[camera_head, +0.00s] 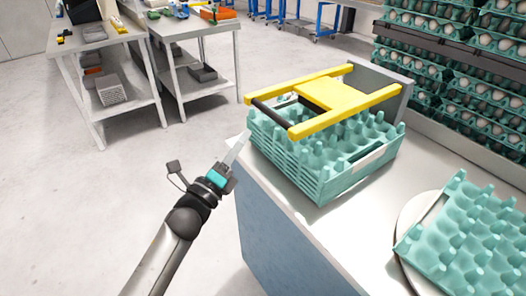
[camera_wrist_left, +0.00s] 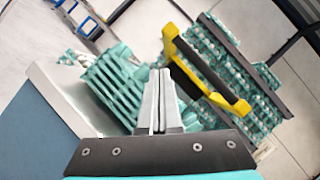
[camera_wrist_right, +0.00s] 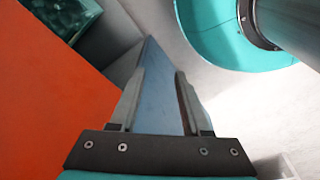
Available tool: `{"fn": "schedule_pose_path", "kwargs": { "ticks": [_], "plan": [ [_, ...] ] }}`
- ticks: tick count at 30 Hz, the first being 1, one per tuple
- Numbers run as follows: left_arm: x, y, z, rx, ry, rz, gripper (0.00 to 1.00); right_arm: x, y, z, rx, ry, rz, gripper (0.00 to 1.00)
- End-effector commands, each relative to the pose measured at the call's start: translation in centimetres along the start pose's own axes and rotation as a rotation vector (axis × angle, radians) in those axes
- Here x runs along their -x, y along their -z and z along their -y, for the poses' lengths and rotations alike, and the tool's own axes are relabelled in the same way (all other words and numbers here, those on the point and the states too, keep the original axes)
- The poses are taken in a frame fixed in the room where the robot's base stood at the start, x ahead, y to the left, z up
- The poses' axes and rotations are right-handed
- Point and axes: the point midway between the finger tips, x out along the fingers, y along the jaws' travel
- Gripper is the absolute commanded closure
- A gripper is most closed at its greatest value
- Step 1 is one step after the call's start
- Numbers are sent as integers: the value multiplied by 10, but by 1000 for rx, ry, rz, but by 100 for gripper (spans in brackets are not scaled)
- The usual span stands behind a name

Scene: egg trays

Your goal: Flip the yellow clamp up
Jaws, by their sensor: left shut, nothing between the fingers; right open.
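The yellow clamp (camera_head: 335,97) lies over a stack of teal egg trays (camera_head: 325,165) on the counter. It has two yellow side arms, a yellow cross plate and a black bar at its near left end. In the left wrist view the clamp (camera_wrist_left: 232,98) shows to the right of the fingers. My left gripper (camera_head: 240,147) is left of the stack and of the black bar, apart from both. Its fingers (camera_wrist_left: 158,98) are shut with nothing between them. My right gripper (camera_wrist_right: 156,85) is open and empty, and shows only in its own wrist view.
A loose egg tray (camera_head: 465,235) lies on a round white plate (camera_head: 408,222) at the right of the counter (camera_head: 350,235). Stacked trays of eggs (camera_head: 455,60) stand behind. Tables (camera_head: 190,30) are at the back left. In the right wrist view an orange surface (camera_wrist_right: 45,95) lies left.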

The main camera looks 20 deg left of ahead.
Motion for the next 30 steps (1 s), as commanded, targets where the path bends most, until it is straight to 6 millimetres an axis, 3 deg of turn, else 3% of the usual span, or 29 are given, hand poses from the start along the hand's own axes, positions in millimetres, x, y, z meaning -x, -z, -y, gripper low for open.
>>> {"fn": "schedule_pose_path", "kwargs": {
  "ticks": [1, 6, 18, 30],
  "plan": [
    [7, 6, -9, -53, 34, 2, 100, -12, 4, 0, -1, -1, -7, 53],
    [24, 13, -14, -252, 165, 9, 100, -24, 17, -1, -4, -2, -20, 53],
    [71, 36, -25, -661, 428, 61, 100, -41, 40, -2, -9, -5, -44, 53],
    [83, 40, -24, -756, 491, 80, 100, -39, 45, -2, -10, -6, -49, 53]
  ]
}}
